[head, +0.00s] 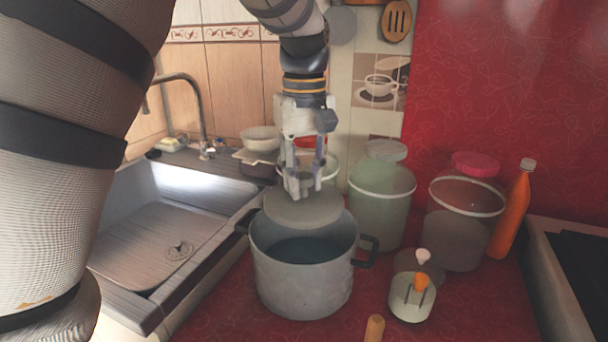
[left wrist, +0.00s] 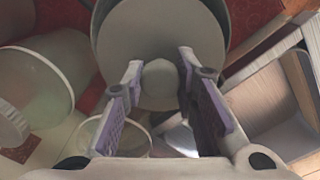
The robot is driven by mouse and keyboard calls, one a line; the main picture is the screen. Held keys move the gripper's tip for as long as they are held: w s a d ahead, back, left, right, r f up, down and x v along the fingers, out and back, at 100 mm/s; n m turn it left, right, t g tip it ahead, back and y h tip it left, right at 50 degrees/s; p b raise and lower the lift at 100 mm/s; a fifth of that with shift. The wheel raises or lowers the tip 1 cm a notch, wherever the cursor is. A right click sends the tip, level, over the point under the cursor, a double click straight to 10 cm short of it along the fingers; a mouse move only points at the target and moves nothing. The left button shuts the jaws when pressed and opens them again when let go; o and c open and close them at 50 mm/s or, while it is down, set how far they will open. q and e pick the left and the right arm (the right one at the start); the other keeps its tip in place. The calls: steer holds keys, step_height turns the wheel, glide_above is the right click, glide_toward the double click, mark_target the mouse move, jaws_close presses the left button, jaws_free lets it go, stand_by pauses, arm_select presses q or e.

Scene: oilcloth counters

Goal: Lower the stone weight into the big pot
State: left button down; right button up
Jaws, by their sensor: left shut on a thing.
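The stone weight (head: 303,209) is a grey disc with a rounded knob on top. My left gripper (head: 304,190) points down and is shut on the knob. In the left wrist view the knob of the stone weight (left wrist: 160,80) sits between the purple-padded fingers of the left gripper (left wrist: 158,85). The big pot (head: 303,285) is grey with dark side handles and stands on the red counter. The disc hangs over the far part of its mouth and hides the back rim. The near part of the dark interior shows. My right gripper is not in view.
A sink (head: 165,235) lies left of the pot. Right of it stand a greenish bucket (head: 380,205), a clear bucket (head: 460,235), an orange bottle (head: 510,215) and a small white container (head: 411,298). Bowls (head: 260,139) stand behind. A stove (head: 580,255) is at far right.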

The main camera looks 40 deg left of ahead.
arm_select(q)
step_height(320, 180, down, 13)
steer(key=shift+r, duration=0.15)
stand_by(1.5)
stand_by(0.6)
steer(key=c, duration=1.2)
jaws_free()
